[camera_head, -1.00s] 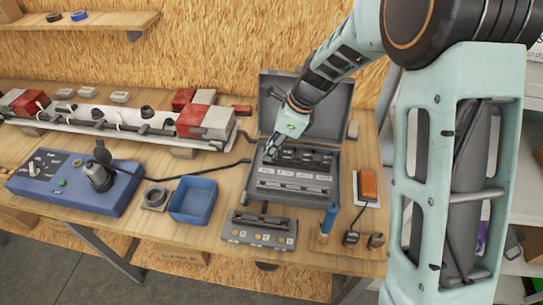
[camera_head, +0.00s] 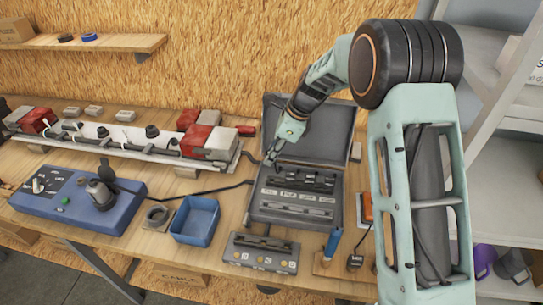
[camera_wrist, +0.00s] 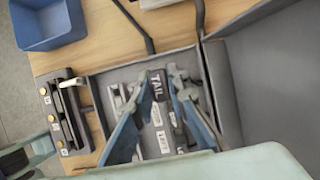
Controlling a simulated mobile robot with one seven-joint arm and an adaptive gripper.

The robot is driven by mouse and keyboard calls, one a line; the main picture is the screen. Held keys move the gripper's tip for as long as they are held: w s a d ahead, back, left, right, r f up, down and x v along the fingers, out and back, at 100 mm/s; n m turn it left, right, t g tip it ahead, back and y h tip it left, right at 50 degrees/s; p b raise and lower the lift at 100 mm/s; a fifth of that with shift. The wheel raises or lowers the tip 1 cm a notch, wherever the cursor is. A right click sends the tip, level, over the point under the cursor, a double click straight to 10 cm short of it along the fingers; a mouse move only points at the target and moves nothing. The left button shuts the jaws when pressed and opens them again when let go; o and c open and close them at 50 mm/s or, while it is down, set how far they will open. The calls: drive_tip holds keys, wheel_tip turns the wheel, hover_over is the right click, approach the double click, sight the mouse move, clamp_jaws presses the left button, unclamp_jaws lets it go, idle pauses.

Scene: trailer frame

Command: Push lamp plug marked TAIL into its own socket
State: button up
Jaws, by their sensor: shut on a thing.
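My gripper (camera_head: 271,162) is over the back left part of the open grey case (camera_head: 262,217). In the wrist view my gripper (camera_wrist: 158,78) is shut on a dark plug marked TAIL (camera_wrist: 157,86), with a finger on each side of its label. In the head view the plug is too small to make out. The grey block with yellow discs (camera_head: 262,252) stands in front of the case; I cannot tell which socket is for TAIL.
The case lid (camera_head: 318,130) stands upright behind. A blue tray (camera_head: 194,222) and a blue control box (camera_head: 80,203) are left. The lamp board (camera_head: 108,133) lies at the back left. A cable crosses the bench towards the case. An orange device and blue-handled tool are right.

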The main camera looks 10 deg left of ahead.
sight(267, 179)
drive_tip(key=shift+f+b, duration=0.95)
drive_tip(key=shift+f, duration=0.85)
drive_tip(key=shift+f, duration=0.15)
drive_tip(key=shift+f, duration=0.3)
drive_tip(key=shift+f+b, duration=0.4)
drive_tip(key=shift+f, duration=0.15)
drive_tip(key=shift+f, duration=0.15)
drive_tip(key=shift+f+b, duration=0.3)
drive_tip(key=shift+f, duration=0.15)
drive_tip(key=shift+f, duration=0.5)
